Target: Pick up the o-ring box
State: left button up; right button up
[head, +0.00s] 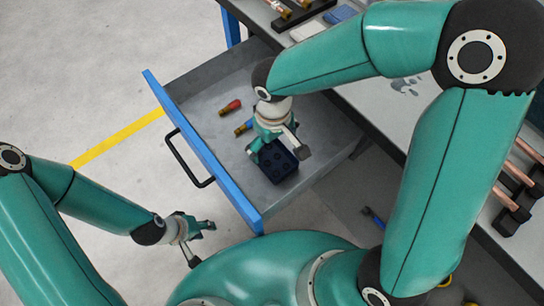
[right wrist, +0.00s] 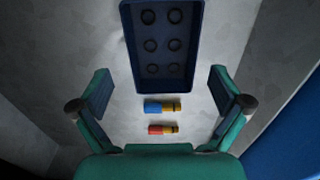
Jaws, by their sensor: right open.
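The o-ring box (head: 279,164) is a small dark blue tray lying in the open drawer. In the right wrist view the box (right wrist: 162,71) shows several black rings in two columns. My right gripper (head: 277,153) is over the box in the head view and hides part of it. In the right wrist view my right gripper (right wrist: 160,92) is open and empty, its fingers spread on either side of the box's near end. My left gripper (head: 203,238) is outside the drawer at the lower left, away from the box; its jaw state is unclear.
The drawer (head: 199,143) has a blue front with a black handle (head: 188,160). A red-and-brass fitting (head: 230,107) and a blue-and-brass fitting (head: 243,127) lie in it, near the box. Copper tubes (head: 523,172) rest on the bench at right. Open floor lies left.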

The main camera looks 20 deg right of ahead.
aim_at(272, 159)
notch_tip(272, 159, down, 5)
jog(key=shift+s+a+r, duration=0.1)
jog(key=shift+s, duration=0.05)
jog(key=c, duration=1)
jog(key=shift+r, duration=0.1)
jog(key=shift+c, duration=0.2)
